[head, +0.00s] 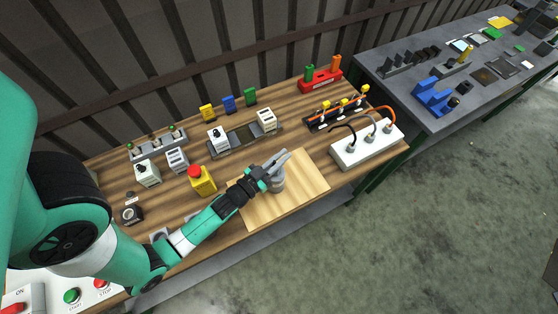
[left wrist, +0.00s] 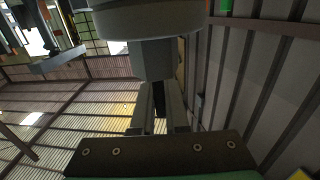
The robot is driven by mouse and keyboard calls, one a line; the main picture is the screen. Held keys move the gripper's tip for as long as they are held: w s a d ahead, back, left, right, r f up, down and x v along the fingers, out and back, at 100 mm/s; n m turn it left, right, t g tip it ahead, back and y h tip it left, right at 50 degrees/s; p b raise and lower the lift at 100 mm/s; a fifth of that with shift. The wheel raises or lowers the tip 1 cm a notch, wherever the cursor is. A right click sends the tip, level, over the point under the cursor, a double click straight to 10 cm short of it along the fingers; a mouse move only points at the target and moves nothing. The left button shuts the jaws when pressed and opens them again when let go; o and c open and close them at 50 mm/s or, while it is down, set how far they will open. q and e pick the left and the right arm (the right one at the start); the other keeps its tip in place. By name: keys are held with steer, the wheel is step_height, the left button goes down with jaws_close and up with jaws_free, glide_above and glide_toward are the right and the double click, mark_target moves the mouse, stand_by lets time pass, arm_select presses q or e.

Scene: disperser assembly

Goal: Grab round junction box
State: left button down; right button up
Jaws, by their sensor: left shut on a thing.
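The round junction box (head: 277,184) is a small grey rounded part over the light wooden board in the head view. It also shows in the left wrist view as a wide grey round body (left wrist: 150,19) at the top, beyond the fingers. My left gripper (head: 277,166) is shut on it, and the fingers and wrist hide part of it. The fingers also show in the left wrist view (left wrist: 157,100). Whether the box touches the board is hard to tell. My right gripper is not in view.
The light wooden board (head: 305,178) lies on the brown workbench. A yellow block with a red button (head: 202,181) stands left of it. A white box with cables (head: 367,144) stands to the right. Grey rail modules (head: 243,136) are behind. A grey table (head: 410,97) adjoins at right.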

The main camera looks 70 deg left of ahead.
mark_target(276, 178)
arm_select(q)
steer(key=shift+r+p, duration=1.7)
steer(key=shift+r, duration=0.15)
steer(key=shift+s+d+r+b, duration=0.1)
steer(key=shift+s+d+b, duration=0.05)
steer(key=shift+d+b, duration=0.15)
steer(key=s+d+r+p, duration=0.9)
steer(key=p, duration=0.9)
steer(key=shift+d, duration=0.35)
